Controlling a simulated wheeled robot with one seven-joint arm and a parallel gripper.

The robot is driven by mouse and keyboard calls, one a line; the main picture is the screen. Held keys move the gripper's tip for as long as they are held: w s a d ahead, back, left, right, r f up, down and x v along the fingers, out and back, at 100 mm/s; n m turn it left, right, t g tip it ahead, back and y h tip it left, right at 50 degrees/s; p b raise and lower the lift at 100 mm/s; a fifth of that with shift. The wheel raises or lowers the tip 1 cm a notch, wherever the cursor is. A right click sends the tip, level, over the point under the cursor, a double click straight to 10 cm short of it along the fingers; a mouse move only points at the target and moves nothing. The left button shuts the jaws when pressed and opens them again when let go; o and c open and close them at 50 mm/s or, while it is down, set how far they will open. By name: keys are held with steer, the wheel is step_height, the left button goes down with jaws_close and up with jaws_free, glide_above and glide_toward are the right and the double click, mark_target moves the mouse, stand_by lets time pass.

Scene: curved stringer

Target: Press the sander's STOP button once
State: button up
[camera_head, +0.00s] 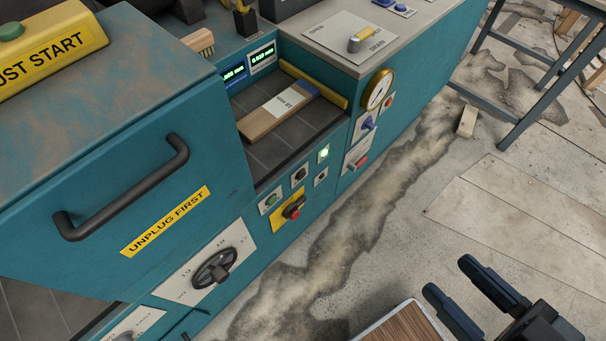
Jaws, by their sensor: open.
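The sander is a teal machine (235,160) filling the left and centre. Its low front panel holds a green button (270,202), a dark round button (299,175), a small dark control (320,176) and a lit green indicator (323,153). Below them a red knob or button (292,211) sits on a yellow plate (278,221). The small labels are too blurred to read, so I cannot tell which control is marked STOP. My gripper (449,276) is at the bottom right, open and empty, over the floor, well apart from the panel.
A black handle (123,200) and a large dial (214,269) are on the front. To the right are a gauge (378,89), blue switch (368,123) and red control (360,160). A wood-topped surface (403,325) is beside my gripper. Floor between is clear.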

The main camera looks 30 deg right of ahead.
jaws_close()
stand_by(1.0)
